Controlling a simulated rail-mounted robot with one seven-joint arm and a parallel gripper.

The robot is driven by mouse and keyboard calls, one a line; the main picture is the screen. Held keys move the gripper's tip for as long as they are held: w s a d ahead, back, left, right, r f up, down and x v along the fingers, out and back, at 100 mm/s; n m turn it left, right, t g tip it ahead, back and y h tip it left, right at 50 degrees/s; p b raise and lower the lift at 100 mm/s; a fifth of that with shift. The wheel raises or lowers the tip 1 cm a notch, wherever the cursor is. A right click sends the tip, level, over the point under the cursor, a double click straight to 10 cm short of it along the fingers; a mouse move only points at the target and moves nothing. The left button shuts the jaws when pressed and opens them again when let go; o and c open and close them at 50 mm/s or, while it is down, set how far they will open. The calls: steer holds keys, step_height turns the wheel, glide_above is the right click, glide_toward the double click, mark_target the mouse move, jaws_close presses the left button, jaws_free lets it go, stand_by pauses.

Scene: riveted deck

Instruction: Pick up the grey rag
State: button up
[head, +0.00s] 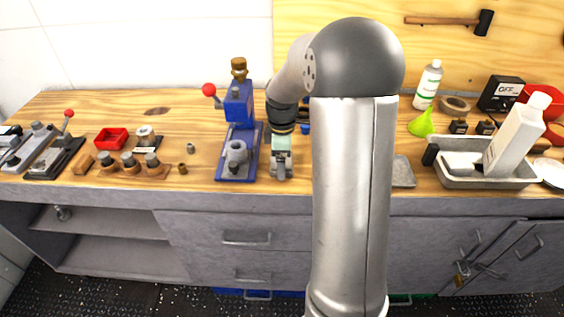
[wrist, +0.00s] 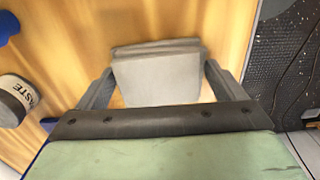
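The grey rag (wrist: 156,80) looks like a folded, flat grey block in the wrist view, lying on the wooden bench top. My gripper (wrist: 160,71) is open, with one finger on each side of the rag. Strips of wood show between the fingers and the rag's near part, so it is not clamped. The height of the fingertips above the bench is hard to tell. In the head view my gripper (head: 281,176) points down at the bench's front part, and I cannot make out the rag there.
A blue press (head: 238,150) stands close left of my gripper. A grey metal tray (head: 490,183) with a white bottle (head: 517,133) lies at the right. A paste jar (wrist: 17,98) is left in the wrist view. The bench's front edge is close.

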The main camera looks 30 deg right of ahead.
steer(key=c, duration=0.6)
steer(key=shift+r, duration=0.55)
step_height(320, 180, up, 3)
steer(key=shift+s+f, duration=0.1)
steer(key=shift+f, duration=0.1)
steer(key=s+a+r+b, duration=0.1)
steer(key=s+a+r, duration=0.3)
steer(key=s+r, duration=0.7)
steer(key=w+a+r+m+p, duration=0.1)
steer(key=w+a+m, duration=0.2)
steer(key=w+m, duration=0.1)
steer(key=w+a+r+m+p, duration=0.1)
steer(key=w+a+m, duration=0.2)
steer(key=w+m, duration=0.1)
steer(key=w+a+r+m+p, duration=0.2)
steer(key=w+a+m, duration=0.2)
steer(key=w, duration=0.2)
steer(key=shift+w+a+r, duration=0.1)
steer(key=shift+w, duration=0.05)
